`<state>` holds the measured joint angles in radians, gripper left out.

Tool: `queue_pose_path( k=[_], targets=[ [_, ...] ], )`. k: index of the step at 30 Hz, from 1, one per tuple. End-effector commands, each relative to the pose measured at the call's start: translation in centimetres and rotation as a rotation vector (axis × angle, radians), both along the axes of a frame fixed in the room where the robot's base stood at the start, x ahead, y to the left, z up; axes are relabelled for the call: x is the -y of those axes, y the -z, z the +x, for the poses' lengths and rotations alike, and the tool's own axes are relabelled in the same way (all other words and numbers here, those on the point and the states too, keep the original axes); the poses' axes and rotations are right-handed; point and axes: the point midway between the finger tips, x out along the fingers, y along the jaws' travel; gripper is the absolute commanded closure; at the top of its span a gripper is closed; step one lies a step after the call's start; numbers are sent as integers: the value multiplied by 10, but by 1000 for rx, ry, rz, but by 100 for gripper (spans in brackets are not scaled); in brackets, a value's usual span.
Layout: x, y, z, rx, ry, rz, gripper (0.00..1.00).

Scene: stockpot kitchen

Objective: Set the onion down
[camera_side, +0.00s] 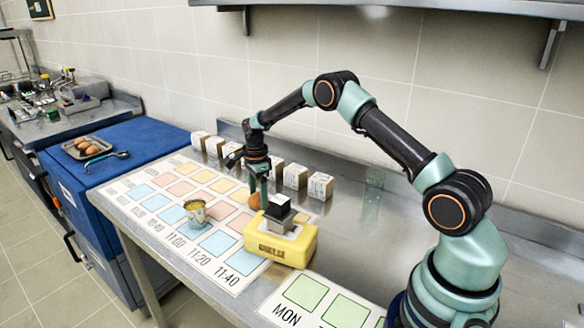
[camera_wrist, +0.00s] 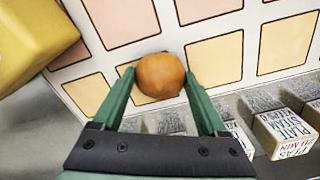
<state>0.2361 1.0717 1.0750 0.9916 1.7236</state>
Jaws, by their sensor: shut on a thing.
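The onion (camera_side: 254,201) is a round orange-brown ball. My gripper (camera_side: 258,190) points down and is shut on it, near the back edge of the white chart (camera_side: 231,279) with coloured squares. In the wrist view the onion (camera_wrist: 160,75) sits between the two green fingers of my gripper (camera_wrist: 160,82), over pale orange squares of the chart (camera_wrist: 166,39). I cannot tell whether the onion touches the chart or hangs just above it. The fingers partly hide it in the side view.
A yellow box (camera_side: 276,247) with a small device on top stands right in front of the gripper. A cup (camera_side: 195,211) stands on the chart. Several printed white blocks (camera_side: 295,176) line the wall side. A second chart (camera_side: 309,292) with green squares lies at the front.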

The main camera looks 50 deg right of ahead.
Motion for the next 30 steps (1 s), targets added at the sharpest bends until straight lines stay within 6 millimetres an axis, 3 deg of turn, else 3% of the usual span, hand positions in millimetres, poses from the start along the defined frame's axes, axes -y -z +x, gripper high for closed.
queue_pose_path(
  k=[6,7,8,9,20,30],
  targets=[
    [0,3,0,0,0,0,84],
    [0,3,0,0,0,0,17],
    [0,3,0,0,0,0,5],
    [0,3,0,0,0,0,0],
    [0,-8,1,2,0,-1,0],
    [0,-74,1,4,0,-1,0]
  ],
)
